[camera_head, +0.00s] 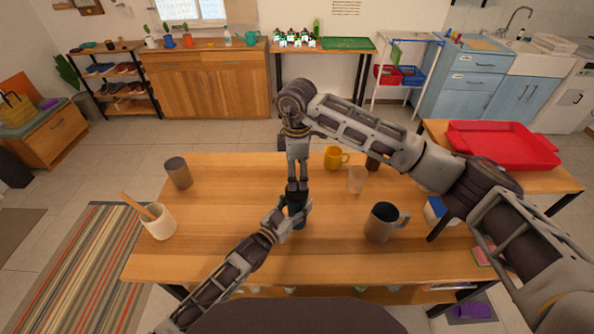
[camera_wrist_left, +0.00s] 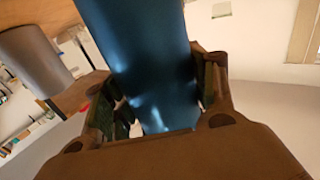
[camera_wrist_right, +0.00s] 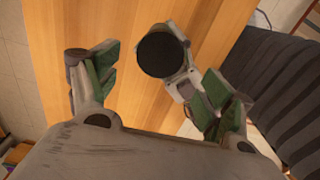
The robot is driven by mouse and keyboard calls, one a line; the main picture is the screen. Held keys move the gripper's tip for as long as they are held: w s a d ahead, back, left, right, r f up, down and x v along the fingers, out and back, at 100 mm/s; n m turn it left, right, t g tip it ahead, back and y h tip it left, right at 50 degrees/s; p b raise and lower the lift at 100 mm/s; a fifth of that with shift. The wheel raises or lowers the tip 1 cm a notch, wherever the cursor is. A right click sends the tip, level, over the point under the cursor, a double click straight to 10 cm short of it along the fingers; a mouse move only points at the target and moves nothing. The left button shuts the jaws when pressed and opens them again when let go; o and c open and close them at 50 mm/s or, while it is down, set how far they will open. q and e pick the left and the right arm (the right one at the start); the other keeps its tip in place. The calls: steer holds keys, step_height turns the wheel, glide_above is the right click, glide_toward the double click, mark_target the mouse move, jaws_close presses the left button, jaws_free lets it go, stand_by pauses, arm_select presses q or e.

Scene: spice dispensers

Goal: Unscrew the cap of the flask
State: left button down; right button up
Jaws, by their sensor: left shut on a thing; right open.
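The flask (camera_wrist_left: 155,70) is a blue metallic cylinder, large in the left wrist view. My left gripper (camera_wrist_left: 165,95) is shut on its body, with a finger on each side. In the head view the flask is mostly hidden between the grippers, above the table's middle, with my left gripper (camera_head: 296,212) at it. The black round cap (camera_wrist_right: 163,55) shows from above in the right wrist view. My right gripper (camera_wrist_right: 160,85) is open above it, fingers apart and not touching the cap. In the head view my right gripper (camera_head: 297,186) points down over the flask.
The wooden table (camera_head: 230,180) holds a grey cylinder (camera_head: 178,172), a white cup with a wooden stick (camera_head: 158,221), a yellow mug (camera_head: 335,158), a clear cup (camera_head: 356,180) and a dark grey mug (camera_head: 383,222). A red tray (camera_head: 500,146) is at right. The table's left middle is clear.

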steer(key=shift+m, duration=0.3)
steer(key=shift+f, duration=0.15)
glide_above(297, 210)
steer(key=w, duration=0.3)
steer(key=shift+w+f, duration=0.15)
steer(key=shift+f, duration=3.75)
steer(key=c, duration=1.1)
steer(key=shift+o, duration=0.2)
